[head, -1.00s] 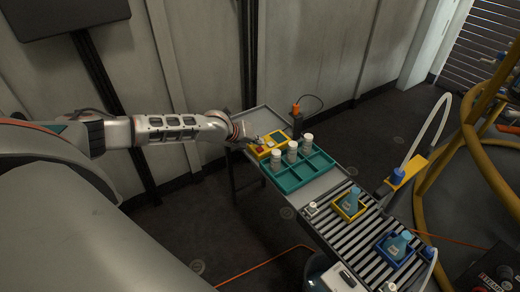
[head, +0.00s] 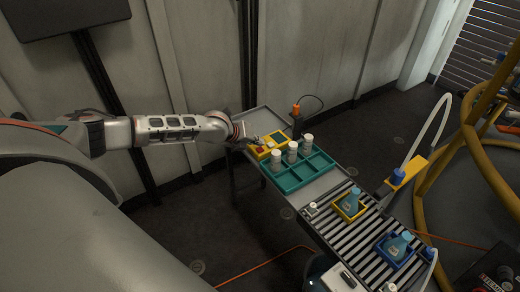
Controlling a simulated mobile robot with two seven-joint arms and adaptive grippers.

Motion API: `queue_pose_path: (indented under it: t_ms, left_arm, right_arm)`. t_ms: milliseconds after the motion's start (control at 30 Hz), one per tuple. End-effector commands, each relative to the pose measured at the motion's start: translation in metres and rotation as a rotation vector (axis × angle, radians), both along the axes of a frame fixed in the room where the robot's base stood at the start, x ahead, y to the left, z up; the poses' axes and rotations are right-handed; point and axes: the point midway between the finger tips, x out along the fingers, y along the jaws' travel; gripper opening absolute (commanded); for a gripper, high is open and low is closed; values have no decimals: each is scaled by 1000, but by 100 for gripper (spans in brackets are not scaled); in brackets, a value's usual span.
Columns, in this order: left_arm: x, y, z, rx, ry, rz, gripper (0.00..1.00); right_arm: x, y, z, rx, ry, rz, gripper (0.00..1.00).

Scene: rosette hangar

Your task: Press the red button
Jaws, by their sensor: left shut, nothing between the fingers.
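A yellow control box (head: 276,139) sits on the grey table at its far left end. The red button (head: 261,149) shows on the box's left part, small and close to my gripper. My left gripper (head: 258,141) is shut and empty, with its tips at the left side of the box, just above or beside the red button. At this size I cannot tell whether the tips touch the button. My right gripper is not in view.
A teal tray (head: 297,177) with white-capped bottles (head: 292,152) stands right in front of the box. An orange-topped device (head: 296,110) stands behind it. A roller conveyor (head: 345,225) carries blue flasks in a yellow bin (head: 339,212) and a blue bin (head: 384,255).

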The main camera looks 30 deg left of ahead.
Motion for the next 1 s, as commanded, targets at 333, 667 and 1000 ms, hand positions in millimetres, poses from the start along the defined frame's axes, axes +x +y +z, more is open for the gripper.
queue_pose_path:
  t_ms: [333,667,1000]
  left_arm:
    - [0,0,-9,0,1,0,0]
    - [0,0,-9,0,0,0,0]
    - [0,0,-12,0,0,0,0]
  right_arm:
    - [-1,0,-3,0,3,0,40]
    - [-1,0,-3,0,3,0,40]
    - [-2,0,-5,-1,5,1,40]
